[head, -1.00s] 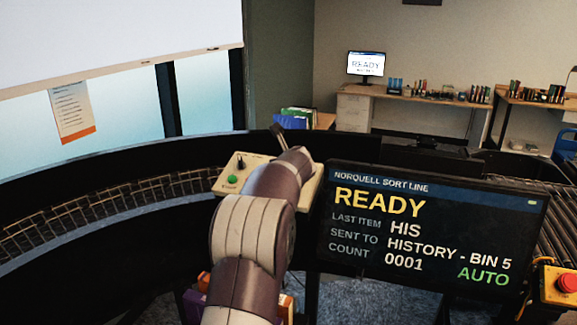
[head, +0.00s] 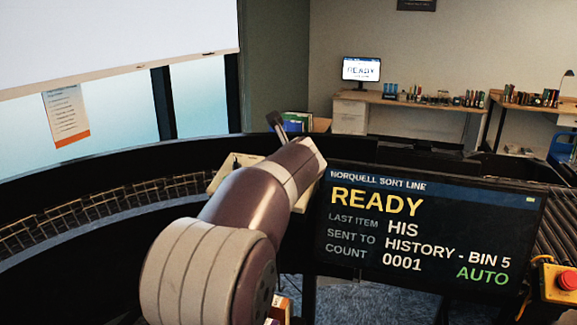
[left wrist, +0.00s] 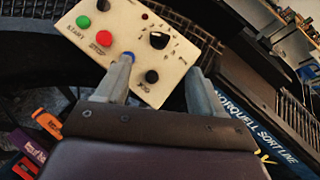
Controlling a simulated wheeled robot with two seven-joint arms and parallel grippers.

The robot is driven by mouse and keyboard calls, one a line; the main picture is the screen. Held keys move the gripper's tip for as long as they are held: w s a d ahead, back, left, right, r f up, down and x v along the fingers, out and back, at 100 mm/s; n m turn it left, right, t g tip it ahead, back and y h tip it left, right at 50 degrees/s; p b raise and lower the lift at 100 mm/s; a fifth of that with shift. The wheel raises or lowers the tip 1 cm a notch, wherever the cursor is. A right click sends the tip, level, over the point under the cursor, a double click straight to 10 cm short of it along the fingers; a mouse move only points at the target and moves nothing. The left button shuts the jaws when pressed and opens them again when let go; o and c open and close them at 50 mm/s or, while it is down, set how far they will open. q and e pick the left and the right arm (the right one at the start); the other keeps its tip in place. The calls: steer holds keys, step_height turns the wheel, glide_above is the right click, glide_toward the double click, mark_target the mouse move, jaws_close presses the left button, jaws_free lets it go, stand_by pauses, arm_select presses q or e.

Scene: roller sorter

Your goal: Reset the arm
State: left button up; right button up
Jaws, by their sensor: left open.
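My left arm rises from the bottom of the head view, and its forearm hides much of the cream control panel (head: 224,172). In the left wrist view my left gripper (left wrist: 162,72) is open and empty, its two fingers over the lower part of the same panel (left wrist: 105,22). The panel carries a green button (left wrist: 83,22), a red button (left wrist: 104,38), a blue button partly behind the left finger, and black knobs. I cannot tell whether a finger touches it. My right gripper is not in view.
A sort-line screen (head: 425,235) showing READY stands right of my arm. A curved conveyor (head: 60,225) runs along the left, rollers (head: 555,225) lie at the right. A red emergency button (head: 566,278) sits at the right edge. Desks (head: 430,101) with books stand at the back.

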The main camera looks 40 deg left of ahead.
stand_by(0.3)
arm_select(q)
steer(key=d+f+m+h, duration=0.4)
steer(key=d+f+m, duration=0.3)
steer(key=m, duration=0.7)
steer(key=d+f+m+h, duration=0.3)
steer(key=d+f+m, duration=0.4)
steer(key=m, duration=0.7)
steer(key=s+d+f+m+g, duration=0.4)
steer(key=s+f+m, duration=0.4)
steer(key=s, duration=0.3)
steer(key=s+d+f+m+g+h, duration=0.1)
steer(key=s+d+f+m+g, duration=0.3)
steer(key=s+d+f+m, duration=0.3)
steer(key=s+f+m, duration=0.2)
steer(key=s+m, duration=0.2)
steer(key=shift+s+h, duration=0.3)
steer(key=shift+s, duration=0.05)
